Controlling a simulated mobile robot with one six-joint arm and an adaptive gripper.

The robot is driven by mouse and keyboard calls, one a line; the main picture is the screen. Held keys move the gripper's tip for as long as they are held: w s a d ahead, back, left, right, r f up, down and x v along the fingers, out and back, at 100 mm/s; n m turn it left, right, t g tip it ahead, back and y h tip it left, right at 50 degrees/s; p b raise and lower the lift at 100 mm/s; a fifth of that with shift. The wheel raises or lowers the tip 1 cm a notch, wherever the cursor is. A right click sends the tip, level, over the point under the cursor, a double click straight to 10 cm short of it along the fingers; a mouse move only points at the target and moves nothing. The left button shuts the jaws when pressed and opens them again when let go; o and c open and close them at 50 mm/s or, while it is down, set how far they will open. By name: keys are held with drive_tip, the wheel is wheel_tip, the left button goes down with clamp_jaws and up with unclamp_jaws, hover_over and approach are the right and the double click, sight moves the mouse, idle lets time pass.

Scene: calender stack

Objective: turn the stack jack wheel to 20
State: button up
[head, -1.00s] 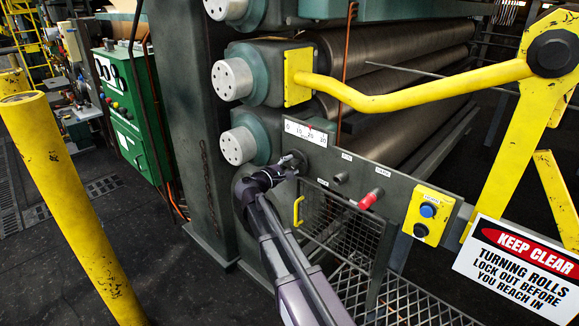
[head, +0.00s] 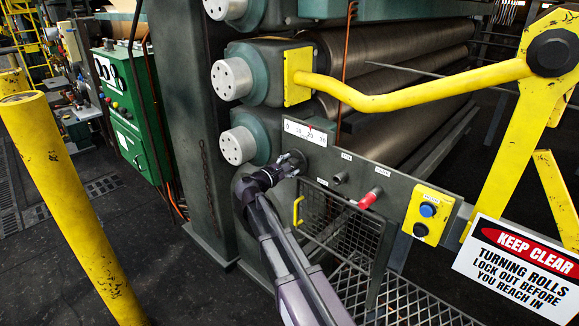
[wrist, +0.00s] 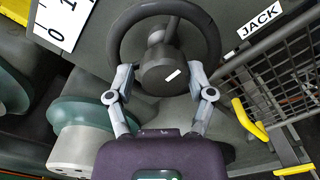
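The stack jack wheel (wrist: 209,38) is a dark round handwheel with a thick hub, next to a JACK label in the wrist view. My gripper (wrist: 160,75) is at the wheel, its two fingers spread apart on either side of the hub. The fingertips overlap the lower part of the rim; whether they touch it I cannot tell. In the head view my gripper (head: 290,163) largely hides the wheel.
Right of the wheel are a dark knob (head: 340,178), a red handle (head: 370,198) and a yellow button box (head: 428,214). A mesh guard (head: 335,222) with a yellow handle is below. A yellow post (head: 70,205) stands at left; roll ends (head: 238,146) project nearby.

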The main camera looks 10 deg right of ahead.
drive_tip(key=shift+o, duration=1.1)
drive_tip(key=shift+w+d, duration=0.15)
drive_tip(key=shift+d, duration=0.2)
drive_tip(key=shift+s+a, duration=0.2)
drive_tip(key=v, duration=1.1)
drive_tip(key=shift+s+a, duration=0.15)
drive_tip(key=shift+a, duration=0.15)
drive_tip(key=s+d+f+m+g+y+p, duration=0.45)
drive_tip(key=s+d+f+m+g, duration=0.3)
drive_tip(key=s+d, duration=0.3)
drive_tip(key=s+a+f+m+g+y+p, duration=0.1)
drive_tip(key=s+f+m+g+y+p, duration=0.2)
drive_tip(key=s+m+y, duration=0.5)
drive_tip(key=s+y, duration=0.2)
drive_tip(key=s, duration=0.2)
drive_tip(key=shift+s+a+f+m, duration=0.2)
drive_tip(key=shift+a+f+m, duration=0.05)
drive_tip(key=shift+a+m, duration=0.1)
